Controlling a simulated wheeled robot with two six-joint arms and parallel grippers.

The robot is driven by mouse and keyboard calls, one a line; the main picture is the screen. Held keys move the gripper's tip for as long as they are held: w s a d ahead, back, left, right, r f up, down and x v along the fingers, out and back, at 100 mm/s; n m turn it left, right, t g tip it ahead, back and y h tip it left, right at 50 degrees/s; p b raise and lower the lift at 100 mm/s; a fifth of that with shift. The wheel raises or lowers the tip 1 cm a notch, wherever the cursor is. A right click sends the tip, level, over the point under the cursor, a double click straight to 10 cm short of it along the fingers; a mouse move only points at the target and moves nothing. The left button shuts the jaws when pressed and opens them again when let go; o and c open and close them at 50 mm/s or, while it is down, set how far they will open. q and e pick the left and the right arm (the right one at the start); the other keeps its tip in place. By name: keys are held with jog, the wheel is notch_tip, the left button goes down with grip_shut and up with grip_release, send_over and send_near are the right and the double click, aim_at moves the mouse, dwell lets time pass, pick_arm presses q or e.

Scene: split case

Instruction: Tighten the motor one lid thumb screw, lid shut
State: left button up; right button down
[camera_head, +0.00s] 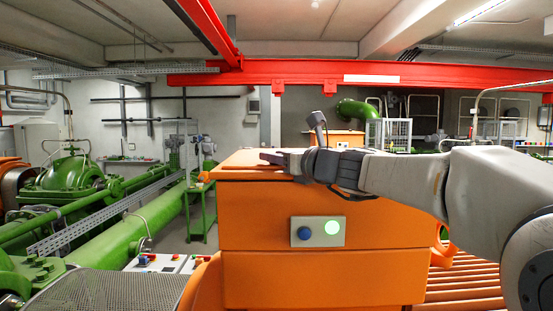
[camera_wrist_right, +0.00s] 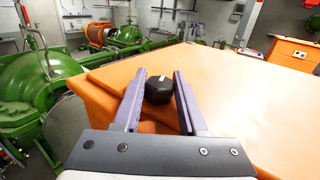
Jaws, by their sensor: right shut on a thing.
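The orange motor case (camera_head: 265,205) stands in the middle of the head view, and its lid (camera_head: 240,164) lies flat on top, looking shut. My right gripper (camera_head: 273,157) reaches in from the right over the lid's top. In the right wrist view a black thumb screw knob (camera_wrist_right: 159,90) with a white mark sits between the fingers of my right gripper (camera_wrist_right: 162,78), near the edge of the orange lid (camera_wrist_right: 240,85). The gripper is shut on the knob. In the head view the knob is hidden by the gripper. My left gripper is not in view.
A control plate with a blue button and a lit green button (camera_head: 318,232) is on the case's front. Green pumps and pipes (camera_head: 75,185) stand at the left. A red beam (camera_head: 300,72) crosses overhead. The rest of the lid's top is clear.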

jog(key=shift+a+f+m+t+h+b, duration=0.1)
jog(key=shift+f+m+t+h+b, duration=0.1)
jog(key=shift+m+t+h+b, duration=0.55)
jog(key=shift+r+m+t+h+b, duration=0.25)
jog(key=shift+m+h+b, duration=0.35)
jog(key=shift+h, duration=0.65)
jog(key=shift+c, duration=2.3)
grip_release()
jog(key=v, duration=1)
jog(key=shift+s+d, duration=0.2)
jog(key=shift+s, duration=0.05)
jog(key=shift+d+f, duration=0.1)
